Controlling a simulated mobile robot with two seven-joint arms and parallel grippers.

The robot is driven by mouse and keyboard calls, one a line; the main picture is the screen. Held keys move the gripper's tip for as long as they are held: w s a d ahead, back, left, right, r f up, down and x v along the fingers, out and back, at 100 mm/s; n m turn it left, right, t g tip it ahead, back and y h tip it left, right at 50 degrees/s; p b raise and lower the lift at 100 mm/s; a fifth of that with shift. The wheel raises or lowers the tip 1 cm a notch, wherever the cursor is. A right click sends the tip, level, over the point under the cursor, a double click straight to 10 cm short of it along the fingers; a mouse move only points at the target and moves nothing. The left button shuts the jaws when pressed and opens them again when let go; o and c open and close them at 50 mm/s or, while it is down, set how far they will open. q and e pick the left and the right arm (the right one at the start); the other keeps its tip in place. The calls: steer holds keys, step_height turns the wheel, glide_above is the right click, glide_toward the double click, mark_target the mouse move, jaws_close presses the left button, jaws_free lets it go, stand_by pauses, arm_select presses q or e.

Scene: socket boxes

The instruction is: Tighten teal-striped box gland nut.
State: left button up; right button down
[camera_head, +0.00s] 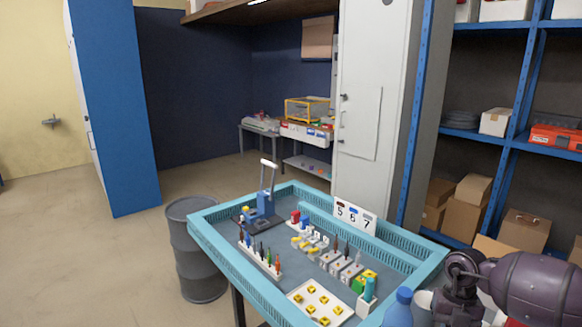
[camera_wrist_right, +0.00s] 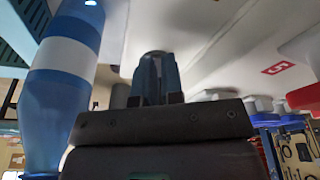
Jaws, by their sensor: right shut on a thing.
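Several small grey socket boxes (camera_head: 342,268) with upright dark or pale parts stand on the table below a white 5-6-7 sign (camera_head: 353,215). At this size I cannot tell which box has a teal stripe, nor make out its gland nut. My right gripper (camera_wrist_right: 155,62) shows in the right wrist view. Its blue-grey fingers are close together and shut on a small dark grey thing, mostly hidden between them. A blue bottle with a white band (camera_wrist_right: 62,65) is close to its left. My left gripper is in neither view.
The table has a raised teal rim (camera_head: 228,262). On it are a rack of screwdrivers (camera_head: 260,260), a white tray of yellow parts (camera_head: 318,303) and a blue lever tool (camera_head: 264,212). A blue bottle (camera_head: 399,308) stands at the front right; a grey drum (camera_head: 196,250) is at left.

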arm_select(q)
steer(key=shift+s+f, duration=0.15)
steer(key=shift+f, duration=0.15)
arm_select(e)
steer(key=shift+s+d+f, duration=0.3)
steer(key=shift+d+f, duration=0.1)
steer(key=shift+f, duration=0.15)
steer(key=shift+r, duration=0.3)
arm_select(q)
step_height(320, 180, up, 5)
steer(key=p, duration=0.4)
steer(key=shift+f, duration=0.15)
arm_select(e)
steer(key=v, duration=0.6)
steer(key=shift+s+a, duration=0.25)
steer(key=shift+s, duration=0.05)
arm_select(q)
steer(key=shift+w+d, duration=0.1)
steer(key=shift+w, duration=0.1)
arm_select(e)
steer(key=shift+a, duration=0.1)
